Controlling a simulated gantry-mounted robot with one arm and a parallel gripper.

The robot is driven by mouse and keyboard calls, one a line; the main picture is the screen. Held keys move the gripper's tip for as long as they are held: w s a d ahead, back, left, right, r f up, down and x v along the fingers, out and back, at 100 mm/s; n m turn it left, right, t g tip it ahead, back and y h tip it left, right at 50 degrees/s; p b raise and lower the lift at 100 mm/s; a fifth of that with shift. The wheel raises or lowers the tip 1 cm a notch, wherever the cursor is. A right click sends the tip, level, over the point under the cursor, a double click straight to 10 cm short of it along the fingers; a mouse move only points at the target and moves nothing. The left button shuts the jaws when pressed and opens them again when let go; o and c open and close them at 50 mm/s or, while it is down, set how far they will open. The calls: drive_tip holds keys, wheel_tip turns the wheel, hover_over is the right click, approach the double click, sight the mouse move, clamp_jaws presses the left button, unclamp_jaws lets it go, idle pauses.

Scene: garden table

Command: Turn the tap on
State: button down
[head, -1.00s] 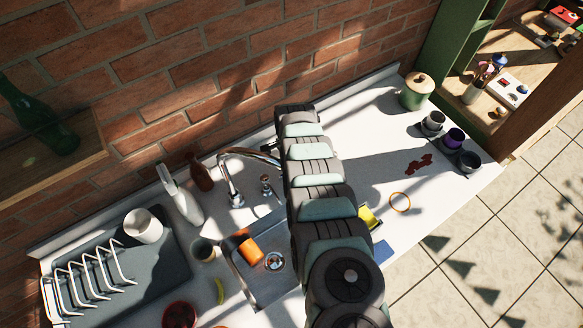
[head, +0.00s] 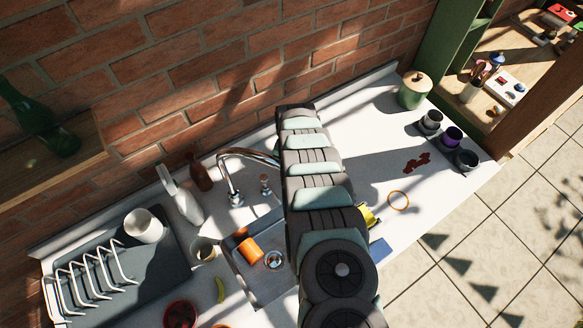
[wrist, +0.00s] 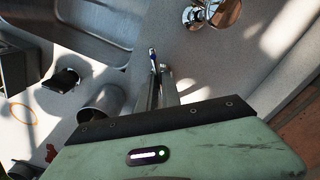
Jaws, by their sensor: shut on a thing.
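The chrome tap (head: 232,178) has a tall curved spout and stands at the back of the sink (head: 262,284). A short upright handle (head: 265,185) stands to the right of the spout. In the wrist view, chrome tap parts (wrist: 208,14) show at the top. My gripper (wrist: 155,72) points down over the counter, its fingers close together around a slim blue-tipped thing (wrist: 153,56). It looks like a tap lever, but the fingers hide most of it. In the head view my arm hides the gripper and the counter just right of the handle.
A white bottle (head: 180,197) and a brown bottle (head: 200,172) stand left of the tap. A metal cup (wrist: 101,103) is close to my gripper. An orange ring (head: 398,200) lies on the right, where the counter is mostly clear.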

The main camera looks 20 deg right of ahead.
drive_tip(key=n, duration=0.4)
drive_tip(key=shift+s+d+n+b, duration=0.15)
drive_tip(key=shift+d+n+b, duration=0.05)
drive_tip(key=shift+n+b, duration=0.15)
drive_tip(key=shift+d+n+b, duration=0.15)
drive_tip(key=shift+n+b, duration=0.2)
drive_tip(key=shift+n, duration=1.5)
drive_tip(key=c, duration=1.5)
unclamp_jaws()
drive_tip(key=shift+c, duration=0.2)
wheel_tip(320, 180, up, 11)
drive_tip(key=b, duration=0.2)
